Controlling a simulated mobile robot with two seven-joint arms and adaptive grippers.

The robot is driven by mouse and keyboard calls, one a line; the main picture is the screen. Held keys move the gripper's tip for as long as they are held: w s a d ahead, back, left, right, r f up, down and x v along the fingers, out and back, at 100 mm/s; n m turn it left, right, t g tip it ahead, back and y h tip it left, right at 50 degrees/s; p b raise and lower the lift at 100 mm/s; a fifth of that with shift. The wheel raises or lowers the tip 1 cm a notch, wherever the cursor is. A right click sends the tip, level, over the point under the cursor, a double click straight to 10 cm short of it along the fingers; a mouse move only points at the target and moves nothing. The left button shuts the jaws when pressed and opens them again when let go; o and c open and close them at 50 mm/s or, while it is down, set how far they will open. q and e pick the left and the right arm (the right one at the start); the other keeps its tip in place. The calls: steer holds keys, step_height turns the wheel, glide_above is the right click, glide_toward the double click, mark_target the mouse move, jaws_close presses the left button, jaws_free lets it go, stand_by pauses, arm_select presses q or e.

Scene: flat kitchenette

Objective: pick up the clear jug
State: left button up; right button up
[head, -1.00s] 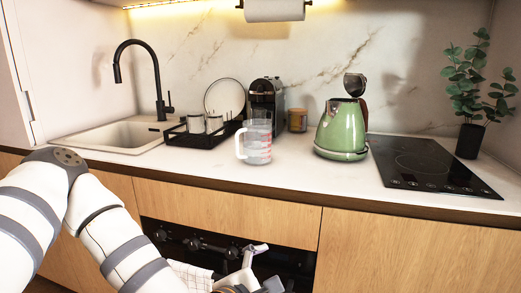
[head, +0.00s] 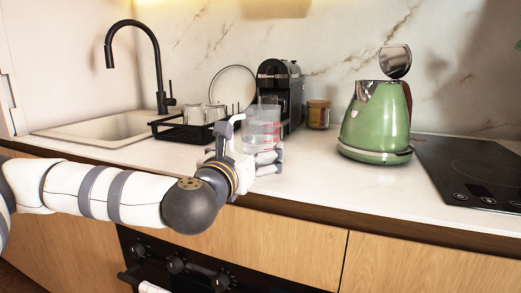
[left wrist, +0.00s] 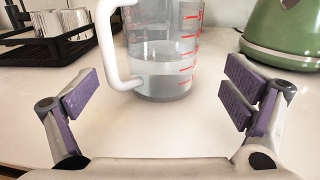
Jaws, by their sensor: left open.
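The clear jug (head: 262,126) stands upright on the white counter, with red measuring marks and some clear liquid inside. In the left wrist view the jug (left wrist: 165,62) is just ahead of my left gripper (left wrist: 163,95), with its white handle on the left side. My left gripper (head: 246,150) is at the counter's front part, near the jug's lower body. Its fingers are spread wide, with nothing between the pads; the jug stands slightly beyond them. In the head view the gripper hides part of the jug's handle and base. My right gripper is not in view.
A green kettle (head: 376,125) with its lid up stands right of the jug. A black dish rack (head: 180,132) with cups is to the left, and a coffee machine (head: 282,85) and a small jar (head: 318,114) stand behind. The cooktop (head: 475,165) is far right.

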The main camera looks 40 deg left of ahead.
mark_target(254, 145)
arm_select(q)
steer(key=x, duration=0.6)
steer(key=shift+d+r, duration=0.1)
steer(key=c, duration=1.5)
